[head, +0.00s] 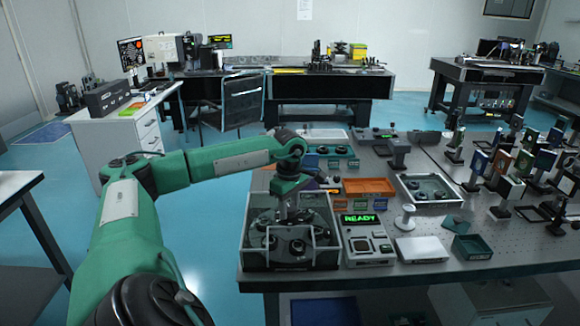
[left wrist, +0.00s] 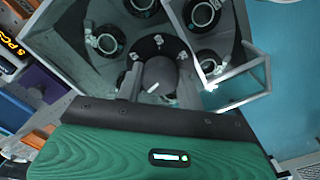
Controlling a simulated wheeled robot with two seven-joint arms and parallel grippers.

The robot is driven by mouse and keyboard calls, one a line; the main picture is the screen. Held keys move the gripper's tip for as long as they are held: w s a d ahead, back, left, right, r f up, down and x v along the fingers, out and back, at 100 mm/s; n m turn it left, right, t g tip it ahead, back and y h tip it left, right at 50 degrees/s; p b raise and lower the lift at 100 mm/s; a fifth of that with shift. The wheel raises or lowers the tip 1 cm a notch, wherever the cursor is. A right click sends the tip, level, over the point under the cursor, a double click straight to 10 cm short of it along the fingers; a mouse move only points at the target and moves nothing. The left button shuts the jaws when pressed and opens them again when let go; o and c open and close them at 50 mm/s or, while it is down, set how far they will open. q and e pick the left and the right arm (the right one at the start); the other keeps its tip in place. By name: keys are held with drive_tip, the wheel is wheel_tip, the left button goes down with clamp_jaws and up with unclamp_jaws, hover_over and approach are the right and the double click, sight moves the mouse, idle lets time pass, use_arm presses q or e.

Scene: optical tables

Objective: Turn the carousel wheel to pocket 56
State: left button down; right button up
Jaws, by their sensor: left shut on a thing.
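The carousel (head: 262,256) stands at the near left corner of the optical table as a clear-walled box with dark round pockets inside. In the left wrist view its wheel (left wrist: 185,28) shows several dark round pockets with pale number labels, too small to read surely. My left gripper (head: 289,213) reaches down into the box from above. In the left wrist view my left gripper (left wrist: 160,88) has its fingers on both sides of the grey central knob (left wrist: 159,72) and is shut on it. My right gripper is out of view.
A control box with a green READY display (head: 360,219) stands just right of the carousel. An orange tray (head: 369,187), a white stand (head: 406,219) and a green open box (head: 471,247) lie farther right. A clear frame (left wrist: 243,88) rises close beside the gripper.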

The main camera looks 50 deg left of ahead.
use_arm(q)
drive_tip(key=shift+a+r+m, duration=0.1)
drive_tip(key=shift+r+m, duration=0.1)
drive_tip(key=shift+m, duration=0.6)
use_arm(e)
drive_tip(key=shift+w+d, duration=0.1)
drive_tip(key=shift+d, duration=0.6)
use_arm(q)
drive_tip(key=shift+m, duration=0.4)
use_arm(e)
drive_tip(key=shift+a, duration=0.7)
use_arm(q)
drive_tip(key=c, duration=0.9)
unclamp_jaws()
drive_tip(key=shift+f, duration=0.1)
wheel_tip(320, 180, up, 14)
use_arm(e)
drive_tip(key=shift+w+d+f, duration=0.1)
